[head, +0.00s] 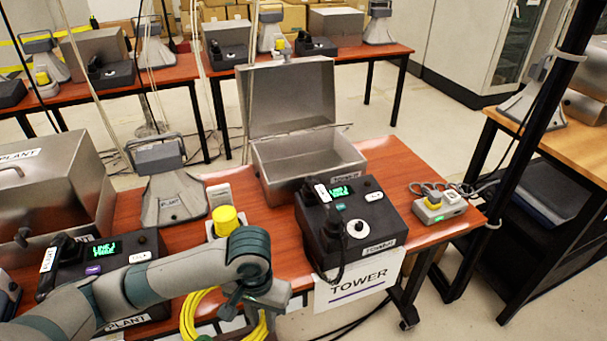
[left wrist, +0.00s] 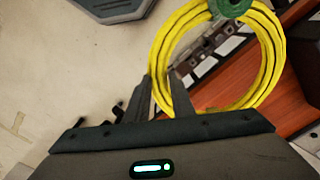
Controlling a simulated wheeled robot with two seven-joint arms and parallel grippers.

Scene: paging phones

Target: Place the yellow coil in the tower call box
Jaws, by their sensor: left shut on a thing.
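The yellow coil (head: 188,318) hangs at the front edge of the red-brown table, partly hidden behind my left arm. In the left wrist view the coil (left wrist: 272,60) is a ring with a green piece (left wrist: 230,5) at its top. My left gripper (head: 236,308) is shut on the coil's side; its fingers also show in the left wrist view (left wrist: 161,92). The tower call box (head: 292,158) is an open grey metal box with a TOWER label, its lid raised at the back. Its visible interior looks empty. My right gripper is out of view.
A black TOWER phone console (head: 350,225) stands in front of the box. A yellow-topped device (head: 226,220) and a grey PLANT horn (head: 173,190) stand left of it. A small grey unit (head: 438,206) lies at the right. A closed PLANT box (head: 48,190) is far left.

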